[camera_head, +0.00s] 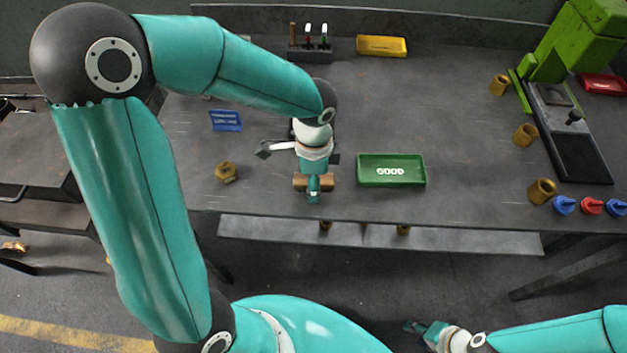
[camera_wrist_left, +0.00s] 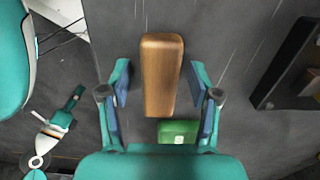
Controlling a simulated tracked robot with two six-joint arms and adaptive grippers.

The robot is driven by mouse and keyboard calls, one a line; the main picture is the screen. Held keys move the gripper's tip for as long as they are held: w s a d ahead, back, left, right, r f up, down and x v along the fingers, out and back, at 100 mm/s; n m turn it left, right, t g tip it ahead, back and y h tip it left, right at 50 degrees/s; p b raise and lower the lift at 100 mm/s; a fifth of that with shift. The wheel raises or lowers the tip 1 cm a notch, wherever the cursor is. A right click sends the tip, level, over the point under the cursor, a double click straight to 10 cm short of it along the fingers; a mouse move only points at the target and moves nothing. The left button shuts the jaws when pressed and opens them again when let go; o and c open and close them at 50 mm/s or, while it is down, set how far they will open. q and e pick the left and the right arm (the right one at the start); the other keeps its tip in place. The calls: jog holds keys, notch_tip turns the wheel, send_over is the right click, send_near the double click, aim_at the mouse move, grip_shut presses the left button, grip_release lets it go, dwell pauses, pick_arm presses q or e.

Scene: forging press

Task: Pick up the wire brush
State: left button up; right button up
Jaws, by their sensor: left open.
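The wire brush shows as a brown wooden block (camera_wrist_left: 160,75) in the left wrist view; no bristles are visible. In the head view its brown ends (camera_head: 300,181) stick out on both sides of my left gripper (camera_head: 313,194), which hides its middle. My left gripper (camera_wrist_left: 160,105) is open, with one finger on each side of the block's lower part and a visible gap on both sides. My right gripper (camera_head: 424,329) is low at the front, away from the table; it is too small to tell whether it is open or shut.
The green tray (camera_head: 391,180) lies right of the brush. A brass nut (camera_head: 226,172) and a blue sign (camera_head: 226,120) are to the left. A yellow tray (camera_head: 381,46) and tool rack (camera_head: 309,53) stand at the back. The green press (camera_head: 580,45) is at the right.

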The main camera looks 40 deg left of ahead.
pick_arm(q)
grip_shut()
dwell(0.4)
jog(key=shift+r+p, duration=0.3)
jog(key=shift+r, duration=0.1)
notch_tip(320, 180, up, 20)
jog(key=p, duration=0.1)
jog(key=shift+f, duration=0.15)
